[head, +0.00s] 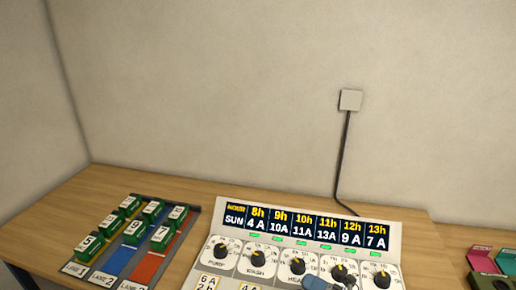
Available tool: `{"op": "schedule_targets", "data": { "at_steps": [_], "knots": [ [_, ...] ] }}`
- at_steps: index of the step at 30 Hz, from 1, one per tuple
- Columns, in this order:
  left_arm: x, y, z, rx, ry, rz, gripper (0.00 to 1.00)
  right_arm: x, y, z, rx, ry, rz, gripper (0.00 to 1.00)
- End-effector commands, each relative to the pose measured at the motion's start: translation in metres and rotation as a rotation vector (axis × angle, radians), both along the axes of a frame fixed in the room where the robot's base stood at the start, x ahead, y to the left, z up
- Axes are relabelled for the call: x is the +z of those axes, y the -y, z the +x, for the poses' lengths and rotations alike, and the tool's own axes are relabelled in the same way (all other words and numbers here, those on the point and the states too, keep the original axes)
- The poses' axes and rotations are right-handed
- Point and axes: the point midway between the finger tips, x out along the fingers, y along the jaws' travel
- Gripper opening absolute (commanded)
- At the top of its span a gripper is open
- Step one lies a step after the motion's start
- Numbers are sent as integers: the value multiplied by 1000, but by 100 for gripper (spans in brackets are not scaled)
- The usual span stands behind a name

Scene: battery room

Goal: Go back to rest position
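A rack with yellow, blue and red lanes (117,262) lies on the wooden table at the left. Several green blocks with numbered white tops, such as the one marked 5 (88,244), stand in its lanes. A pale control panel (212,228) stands at the bottom centre. Its display (305,227) shows hours 8h to 13h with amp values below. A row of black dials, such as one labelled wash (257,254), is under it. A small blue-grey piece (316,283) shows before the dials; I cannot tell what it is.
The wooden table (80,200) runs along a beige wall. A white wall box (350,100) has a dark cable running down behind the panel. Pink and green pieces (483,262) lie at the right edge. Bare table separates the panel from these.

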Motion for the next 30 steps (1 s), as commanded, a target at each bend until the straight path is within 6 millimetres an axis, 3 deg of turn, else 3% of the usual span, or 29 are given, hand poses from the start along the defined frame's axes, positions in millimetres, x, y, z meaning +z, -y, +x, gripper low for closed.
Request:
{"op": "schedule_targets", "data": {
  "at_steps": [3, 7, 12, 15, 19, 30],
  "knots": [
    [7, 0, 0, 1, -1, 0, 43, -28, 24, -14, -241, -397, 285, 69],
    [12, 0, -1, 2, -1, 1, 43, -76, 55, -43, -467, -799, 536, 69],
    [17, 0, -1, 2, -1, 1, 43, -141, 82, -107, -714, -1272, 801, 69],
    [19, 0, -1, 2, -1, 1, 43, -163, 87, -137, -797, -1439, 889, 69],
    [19, 0, -1, 2, -1, 1, 43, -174, 90, -155, -843, -1537, 940, 69],
    [19, 0, -1, 2, -1, 1, 43, -175, 90, -156, -844, -1540, 942, 69]
  ]
}}
